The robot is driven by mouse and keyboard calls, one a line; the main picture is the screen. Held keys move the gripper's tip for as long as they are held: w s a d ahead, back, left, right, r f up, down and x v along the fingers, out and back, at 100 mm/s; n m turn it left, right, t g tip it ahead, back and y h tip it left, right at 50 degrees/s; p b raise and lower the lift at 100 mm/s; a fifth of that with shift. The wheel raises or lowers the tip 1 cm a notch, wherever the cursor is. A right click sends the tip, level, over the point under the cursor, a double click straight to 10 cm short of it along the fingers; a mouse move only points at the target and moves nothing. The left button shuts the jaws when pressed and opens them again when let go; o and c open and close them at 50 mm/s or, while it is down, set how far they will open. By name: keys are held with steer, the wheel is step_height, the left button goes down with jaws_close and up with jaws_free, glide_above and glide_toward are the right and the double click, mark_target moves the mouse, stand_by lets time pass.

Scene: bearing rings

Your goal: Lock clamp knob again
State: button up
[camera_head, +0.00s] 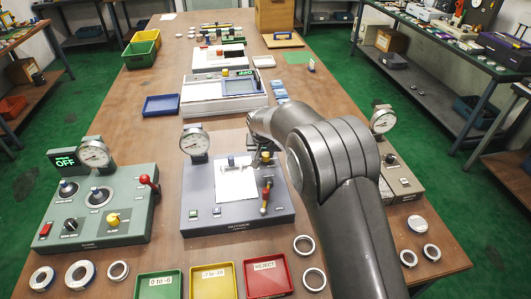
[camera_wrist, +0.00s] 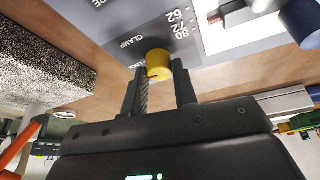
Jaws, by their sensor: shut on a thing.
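The clamp knob is yellow and round; in the wrist view (camera_wrist: 157,64) it sits on the grey panel beside the printed word CLAMP. My gripper (camera_wrist: 160,78) has its two dark fingers on either side of the knob and is shut on it. In the head view the yellow knob (camera_head: 266,156) is at the upper right of the blue-grey middle device (camera_head: 205,210). My arm comes in from the right there, and the fingers are mostly hidden. The knob's exact turn angle cannot be told.
A dial gauge (camera_head: 194,141) stands on the middle device, and a red-and-yellow lever (camera_head: 266,195) is below the knob. A green device (camera_head: 95,210) stands at left. Green (camera_head: 158,285), yellow (camera_head: 214,281) and red (camera_head: 267,276) trays line the front, with metal rings (camera_head: 304,244) nearby.

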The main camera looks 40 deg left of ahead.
steer(key=o, duration=1)
steer(key=v, duration=1)
steer(key=shift+s+r, duration=0.15)
steer(key=shift+r, duration=0.2)
